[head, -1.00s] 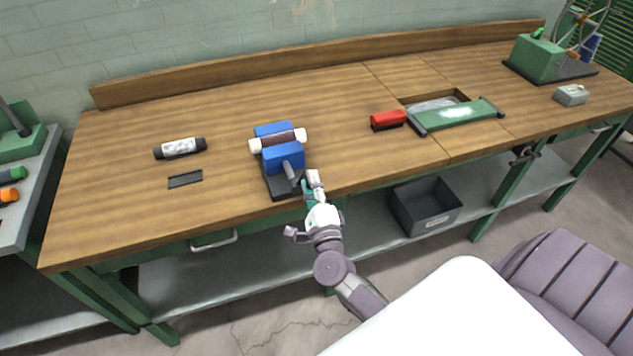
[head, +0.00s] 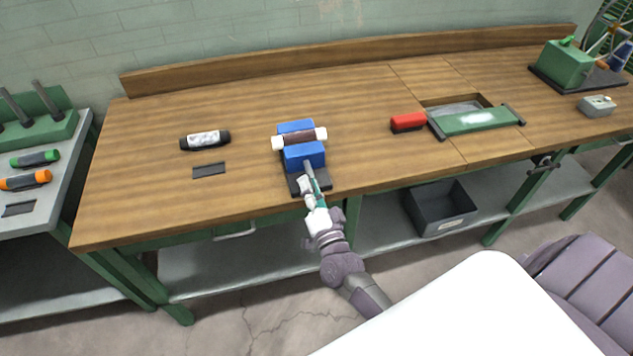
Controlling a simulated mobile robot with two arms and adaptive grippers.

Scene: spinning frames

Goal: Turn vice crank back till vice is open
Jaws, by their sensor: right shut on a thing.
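The vice has two blue jaws (head: 305,155) on a dark base and stands near the front edge of the wooden workbench. A dark cylinder with white ends (head: 299,138) lies across it between the blue jaws. The grey crank screw (head: 309,169) comes out of the front jaw toward me. My right gripper (head: 307,185) is at the front of the vice, shut on the crank handle. The fingers mostly hide the handle. Any gap between jaws and cylinder is too small to tell. My left gripper is not in view.
A black and white cylinder (head: 205,140) and a dark flat plate (head: 209,170) lie left of the vice. A red block (head: 408,122) and a green panel (head: 476,119) lie to the right. A dark bin (head: 440,208) sits on the lower shelf.

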